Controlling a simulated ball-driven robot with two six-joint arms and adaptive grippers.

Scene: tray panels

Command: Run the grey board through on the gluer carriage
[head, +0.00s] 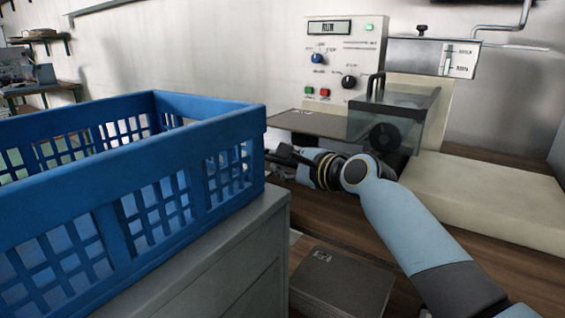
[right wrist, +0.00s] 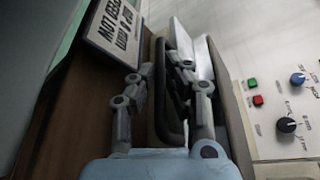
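The right gripper (head: 283,156) is at the front of the gluer, just past the blue crate's right corner, with its arm reaching from the lower right. In the right wrist view its fingers (right wrist: 160,68) are drawn in around a black bar handle (right wrist: 165,125), apparently gripping it. Whether this handle belongs to the carriage is unclear. A flat grey plate (head: 330,124) with a small label lies left of the clear guard (head: 396,112); I cannot tell whether it is the board or the carriage. Dark grey panels (head: 343,285) lie low in front. The left gripper is not in view.
A blue crate (head: 120,190) stands on a grey cabinet (head: 225,265) at the left. The control panel (head: 345,60) reads RUN. A cream bed (head: 490,195) extends right of the guard. A lettered sign (right wrist: 118,28) shows in the right wrist view.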

